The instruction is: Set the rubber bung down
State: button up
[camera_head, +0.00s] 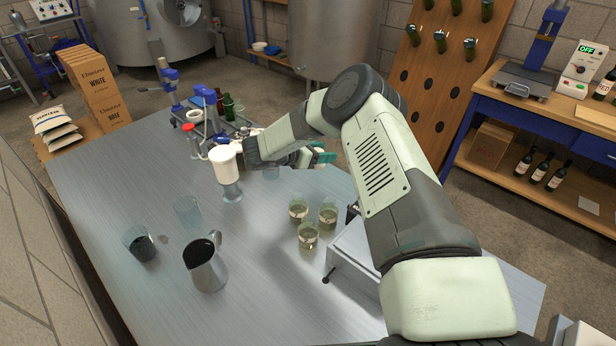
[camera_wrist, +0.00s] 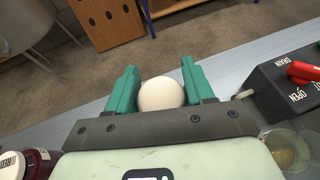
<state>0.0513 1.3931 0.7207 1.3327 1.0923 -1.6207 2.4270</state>
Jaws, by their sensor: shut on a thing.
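In the wrist view the rubber bung (camera_wrist: 161,94) is a smooth, cream-white rounded piece between the two teal fingers of my gripper (camera_wrist: 160,82). The fingers are shut on it, one on each side. In the head view my gripper (camera_head: 320,156) is over the far part of the steel table (camera_head: 150,180), with only a bit of teal finger showing. The bung is not clearly visible there, and the arm hides much of that area. I cannot tell how high the bung is above the table.
A white cup-shaped piece on a clear base (camera_head: 222,160) stands left of my gripper. A steel jug (camera_head: 207,270), a beaker of dark liquid (camera_head: 145,248) and several glasses (camera_head: 308,236) stand nearer. A black box (camera_wrist: 292,88) with a red handle is at right in the wrist view.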

jog(key=shift+a+r, duration=0.25)
jog(key=shift+r, duration=0.3)
jog(key=s+a+n+t+y, duration=0.55)
jog(key=a+n+y, duration=0.45)
jog(key=a, duration=0.2)
jog(key=s+a+n+y, duration=0.6)
jog(key=s+y, duration=0.1)
jog(key=s, duration=0.3)
jog(key=f, duration=0.5)
jog(key=shift+s+a+f, duration=0.25)
jog(key=shift+s+a, duration=0.05)
jog(key=shift+s, duration=0.1)
jog(key=shift+f, duration=2.25)
jog(key=shift+f, duration=0.1)
jog(key=o, duration=1.1)
